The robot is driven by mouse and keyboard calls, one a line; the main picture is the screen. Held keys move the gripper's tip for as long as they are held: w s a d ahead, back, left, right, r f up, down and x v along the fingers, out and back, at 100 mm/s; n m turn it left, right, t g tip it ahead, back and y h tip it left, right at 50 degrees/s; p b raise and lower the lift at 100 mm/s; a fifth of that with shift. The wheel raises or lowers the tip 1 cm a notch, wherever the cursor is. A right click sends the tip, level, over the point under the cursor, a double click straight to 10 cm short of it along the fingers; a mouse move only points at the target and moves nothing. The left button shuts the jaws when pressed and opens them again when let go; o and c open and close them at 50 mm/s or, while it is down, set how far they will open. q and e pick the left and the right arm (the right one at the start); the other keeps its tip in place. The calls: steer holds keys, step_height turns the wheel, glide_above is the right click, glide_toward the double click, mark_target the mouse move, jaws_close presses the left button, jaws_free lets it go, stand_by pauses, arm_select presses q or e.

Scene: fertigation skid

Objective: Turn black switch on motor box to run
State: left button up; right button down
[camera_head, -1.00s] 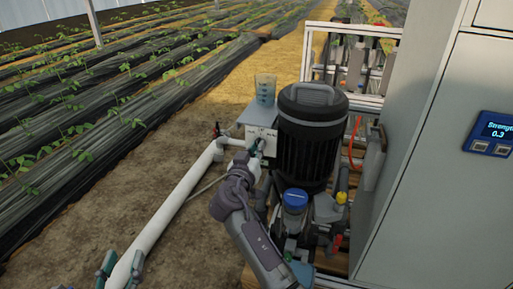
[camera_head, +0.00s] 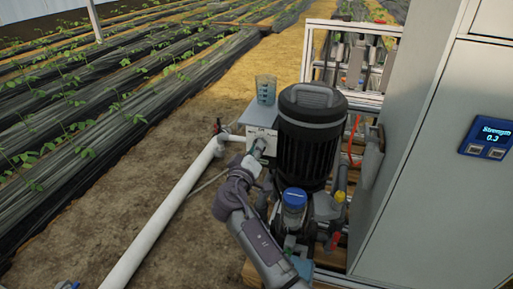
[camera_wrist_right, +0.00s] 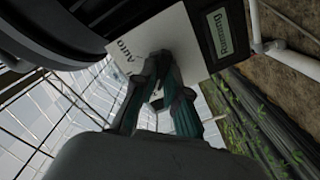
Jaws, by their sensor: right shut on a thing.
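The motor box (camera_head: 258,118) is a small pale box beside the black ribbed motor. Its white front label (camera_wrist_right: 178,35) reads "Auto" in the right wrist view, with a dark "Running" panel (camera_wrist_right: 222,33) beside it. My right gripper (camera_head: 258,151) is at the front of the box. In the right wrist view its teal fingers (camera_wrist_right: 160,98) are shut on the black switch, which they almost wholly hide. The switch's pointing direction cannot be read. Only a small tip of my left gripper (camera_head: 68,285) shows at the bottom left edge.
A clear beaker (camera_head: 266,90) stands on the box. The black motor (camera_head: 310,140) is close on the right, with a blue-capped pump part (camera_head: 295,200) below. A white pipe (camera_head: 165,225) runs at left. A grey cabinet (camera_head: 440,180) fills the right side.

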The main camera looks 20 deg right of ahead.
steer(key=shift+r, duration=0.25)
steer(key=c, duration=1.2)
jaws_free()
steer(key=shift+f, duration=0.15)
step_height(320, 180, up, 10)
